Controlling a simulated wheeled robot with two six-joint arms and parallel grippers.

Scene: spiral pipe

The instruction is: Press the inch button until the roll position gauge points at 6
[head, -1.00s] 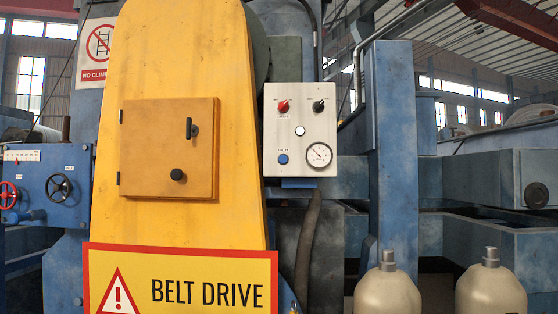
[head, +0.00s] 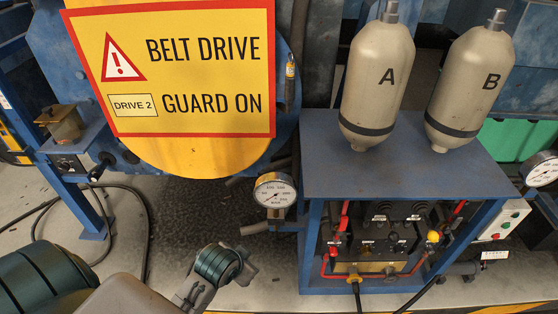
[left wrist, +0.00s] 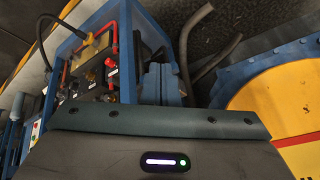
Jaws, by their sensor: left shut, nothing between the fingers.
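The grey panel with the blue button under an INCH label and a small round gauge is out of view now. It shows only in the earlier head view, where the gauge numbers are too small to read. My left arm (head: 218,264) reaches in low from the left in the head view, in front of the belt drive cover. My right gripper is not in view.
The yellow belt drive cover (head: 190,155) hangs over the floor. A round gauge (head: 275,194) on a pipe stands beside a blue stand (head: 330,178) bearing bottles A (head: 378,80) and B (head: 470,82). Wired controls (head: 380,240) sit under its top. Black cables (head: 147,225) lie at left.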

